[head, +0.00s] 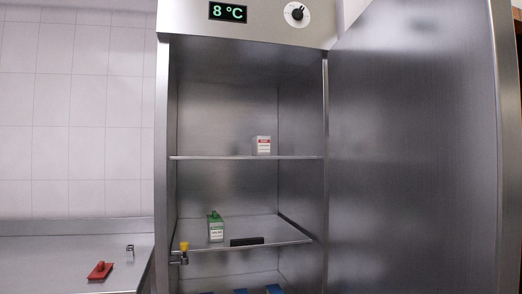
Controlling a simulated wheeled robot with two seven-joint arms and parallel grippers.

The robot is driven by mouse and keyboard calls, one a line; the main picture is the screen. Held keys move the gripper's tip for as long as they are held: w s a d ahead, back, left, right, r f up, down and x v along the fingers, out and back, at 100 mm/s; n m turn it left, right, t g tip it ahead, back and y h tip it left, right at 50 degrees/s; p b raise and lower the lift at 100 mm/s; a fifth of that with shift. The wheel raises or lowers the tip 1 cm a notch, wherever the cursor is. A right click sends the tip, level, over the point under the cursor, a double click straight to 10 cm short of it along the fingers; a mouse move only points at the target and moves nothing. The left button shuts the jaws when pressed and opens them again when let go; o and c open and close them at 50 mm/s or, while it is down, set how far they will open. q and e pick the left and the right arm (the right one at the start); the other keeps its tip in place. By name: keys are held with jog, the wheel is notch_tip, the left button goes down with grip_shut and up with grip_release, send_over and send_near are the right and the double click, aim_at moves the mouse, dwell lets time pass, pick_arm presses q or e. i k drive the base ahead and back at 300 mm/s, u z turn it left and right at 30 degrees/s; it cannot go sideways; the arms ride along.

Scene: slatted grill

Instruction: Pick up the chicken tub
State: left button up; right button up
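A small white tub with a red label band (263,146) stands upright on the upper shelf of the open fridge. A green and white container (216,228) stands on the shelf below, towards its left side. The print on both is too small to read, so I cannot tell which is the chicken tub. Neither of my grippers shows in the head view.
The fridge door (415,150) stands open on the right. The upper shelf (210,157) is otherwise clear. A black block (247,241) lies at the lower shelf's front. Blue items (273,289) show below. A red object (100,270) lies on the left counter (55,268).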

aim_at(260, 145)
jog(key=k, duration=0.6)
jog(key=u, duration=0.85)
jog(key=i, duration=2.1)
jog(key=z, duration=0.45)
